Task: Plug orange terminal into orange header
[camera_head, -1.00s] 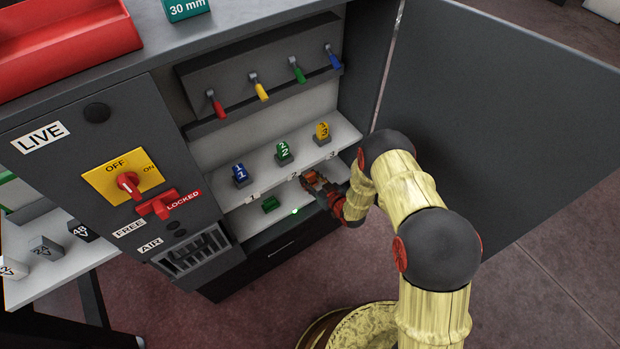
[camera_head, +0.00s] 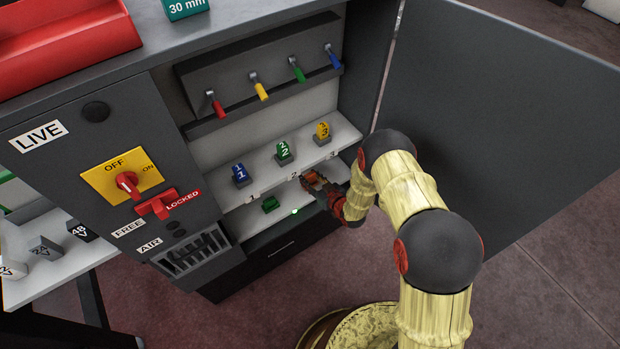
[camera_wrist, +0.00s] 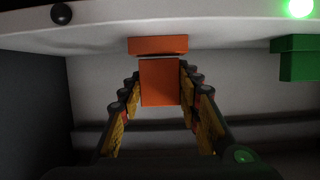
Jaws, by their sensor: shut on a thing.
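My gripper (camera_wrist: 160,95) is shut on the orange terminal (camera_wrist: 160,82), with one finger on each side of it. The orange header (camera_wrist: 158,45) is a wider orange block right at the terminal's far end, roughly lined up with it. I cannot tell whether the two touch or a thin gap is left. In the head view my gripper (camera_head: 314,181) is inside the cabinet at the right part of the lower shelf. A small orange patch (camera_head: 317,177) shows between its fingers; terminal and header cannot be told apart there.
A green header (camera_wrist: 298,58) stands beside the orange one; it also shows in the head view (camera_head: 270,204). A green light (camera_head: 295,211) glows near it. Numbered blue (camera_head: 240,174), green (camera_head: 284,150) and yellow (camera_head: 322,131) blocks stand on the shelf above. The open door (camera_head: 500,110) bounds the right.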

